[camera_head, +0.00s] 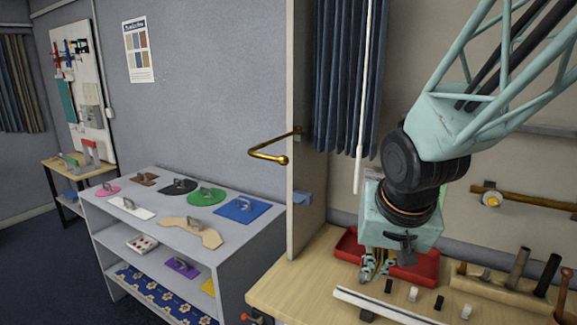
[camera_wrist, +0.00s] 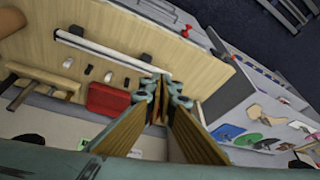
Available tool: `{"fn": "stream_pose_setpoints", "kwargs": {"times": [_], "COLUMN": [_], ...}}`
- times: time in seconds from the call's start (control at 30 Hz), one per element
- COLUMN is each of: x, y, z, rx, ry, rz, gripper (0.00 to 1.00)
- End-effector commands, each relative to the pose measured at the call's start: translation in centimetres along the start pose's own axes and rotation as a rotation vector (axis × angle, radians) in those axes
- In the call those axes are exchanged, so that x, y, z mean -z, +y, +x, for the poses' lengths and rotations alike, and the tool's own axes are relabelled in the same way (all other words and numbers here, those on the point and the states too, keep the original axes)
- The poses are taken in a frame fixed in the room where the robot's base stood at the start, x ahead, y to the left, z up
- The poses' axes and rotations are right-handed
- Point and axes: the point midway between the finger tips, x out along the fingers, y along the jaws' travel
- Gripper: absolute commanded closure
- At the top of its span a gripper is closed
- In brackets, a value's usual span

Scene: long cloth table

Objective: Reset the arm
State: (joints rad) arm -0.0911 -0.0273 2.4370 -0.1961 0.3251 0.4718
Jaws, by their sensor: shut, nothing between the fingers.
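My gripper (camera_head: 375,268) points down over the wooden workbench in the head view, in front of the left part of a red tray (camera_head: 425,272). Its fingers are shut and I see nothing held between them. In the wrist view the fingertips of my gripper (camera_wrist: 160,88) meet near the middle of the picture. The red tray also shows there (camera_wrist: 108,100), beside the fingers and partly hidden by them. I cannot tell the exact height of the fingers above the bench.
A long white bar (camera_head: 385,306) and small black and white pieces lie at the bench (camera_head: 290,291) front. A wooden tool rack (camera_head: 500,290) stands right. A tall panel with a brass rod (camera_head: 268,152) rises left. A grey shelf (camera_head: 150,215) holds several coloured plates with handles.

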Motion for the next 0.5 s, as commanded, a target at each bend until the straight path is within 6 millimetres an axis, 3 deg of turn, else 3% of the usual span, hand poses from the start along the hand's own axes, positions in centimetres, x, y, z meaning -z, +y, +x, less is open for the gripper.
{"fn": "stream_pose_setpoints", "kwargs": {"times": [0.5], "x": [-4.3], "y": [3.1], "z": [-7.1], "rx": [-0.018], "ry": [-0.015], "rz": [-0.052], "gripper": [1.0]}}
